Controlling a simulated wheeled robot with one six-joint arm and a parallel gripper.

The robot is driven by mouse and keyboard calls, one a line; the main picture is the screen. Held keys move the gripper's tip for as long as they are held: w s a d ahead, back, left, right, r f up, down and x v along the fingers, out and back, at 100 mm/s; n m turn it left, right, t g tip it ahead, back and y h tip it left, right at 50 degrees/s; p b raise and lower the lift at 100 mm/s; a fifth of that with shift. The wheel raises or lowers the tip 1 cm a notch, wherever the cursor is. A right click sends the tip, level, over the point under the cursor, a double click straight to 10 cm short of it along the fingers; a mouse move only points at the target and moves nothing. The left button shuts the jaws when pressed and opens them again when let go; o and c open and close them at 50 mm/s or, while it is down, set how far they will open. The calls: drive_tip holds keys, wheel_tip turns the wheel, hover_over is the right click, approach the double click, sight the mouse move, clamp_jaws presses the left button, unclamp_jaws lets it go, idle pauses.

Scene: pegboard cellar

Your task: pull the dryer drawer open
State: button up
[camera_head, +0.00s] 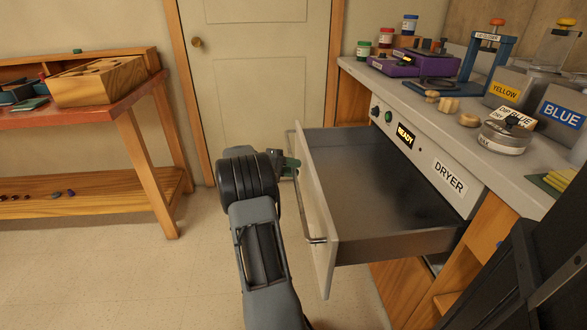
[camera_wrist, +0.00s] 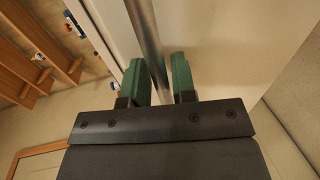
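The dryer drawer (camera_head: 385,185) is pulled far out from the grey-white bench, beside the DRYER label (camera_head: 449,177). Its interior is dark and looks empty. A long metal handle (camera_head: 309,222) runs along the pale drawer front (camera_head: 327,232). My gripper (camera_head: 290,165) is at the handle's far part in the head view. The finger contact is partly hidden in the head view.
A lit READY display (camera_head: 405,136) and buttons sit on the bench front above the drawer. Jars, pots and tools crowd the bench top (camera_head: 425,100). A wooden table (camera_head: 120,110) stands at left, a closed door (camera_head: 262,80) behind. Floor (camera_head: 130,275) at left is clear.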

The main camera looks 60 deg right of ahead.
drive_tip(key=shift+o, duration=1.2)
drive_tip(key=shift+a, duration=0.1)
drive_tip(key=p+v, duration=0.4)
drive_tip(key=v, duration=0.9)
drive_tip(key=shift+w, duration=0.35)
drive_tip(key=shift+a, duration=0.1)
drive_tip(key=shift+r, duration=0.1)
